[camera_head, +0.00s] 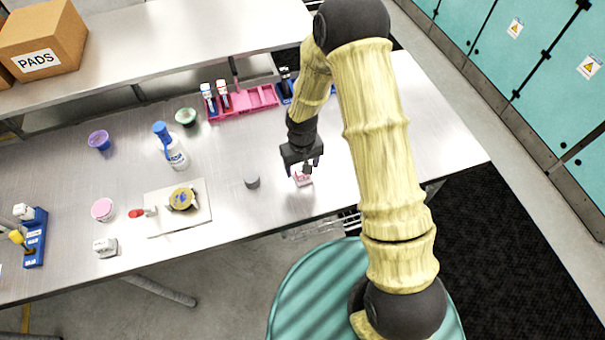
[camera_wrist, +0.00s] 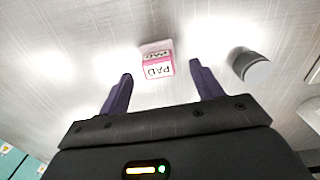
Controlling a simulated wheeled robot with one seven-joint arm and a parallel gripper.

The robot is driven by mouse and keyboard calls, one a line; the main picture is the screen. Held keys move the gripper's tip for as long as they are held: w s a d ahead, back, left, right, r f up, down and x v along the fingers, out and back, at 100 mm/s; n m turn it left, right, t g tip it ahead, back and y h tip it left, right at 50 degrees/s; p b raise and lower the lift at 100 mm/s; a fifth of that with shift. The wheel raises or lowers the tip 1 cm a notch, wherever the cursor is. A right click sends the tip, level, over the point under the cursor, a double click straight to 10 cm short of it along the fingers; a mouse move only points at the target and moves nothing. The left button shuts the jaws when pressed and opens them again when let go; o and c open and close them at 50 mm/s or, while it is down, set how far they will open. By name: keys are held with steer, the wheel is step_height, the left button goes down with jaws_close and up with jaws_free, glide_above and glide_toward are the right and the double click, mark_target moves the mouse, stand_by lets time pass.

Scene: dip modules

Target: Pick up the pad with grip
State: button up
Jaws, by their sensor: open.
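The pad (camera_wrist: 157,62) is a small pink and white block lettered "PAD". It stands on the metal table (camera_head: 235,200) and also shows in the head view (camera_head: 303,178), just below my gripper. My gripper (camera_wrist: 160,84) is open and empty, its two dark purple fingers apart. In the wrist view the pad lies just beyond the fingertips, between their lines and apart from both. In the head view my gripper (camera_head: 304,168) hangs over the pad and hides part of it.
A grey cylinder (camera_head: 252,182) stands left of the pad. A white board (camera_head: 160,222) with a yellow item (camera_head: 182,198), a white bottle (camera_head: 175,153) and a pink rack (camera_head: 245,102) are farther off. The table's front edge is close to the pad.

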steer(key=shift+w+f+p, duration=0.2)
steer(key=shift+f+p, duration=0.6)
steer(key=shift+f, duration=1.25)
steer(key=c, duration=1.1)
steer(key=shift+o, duration=0.2)
steer(key=shift+r, duration=0.1)
step_height(320, 180, up, 10)
steer(key=b, duration=0.3)
steer(key=o, duration=0.4)
steer(key=c, duration=0.3)
steer(key=shift+d, duration=0.15)
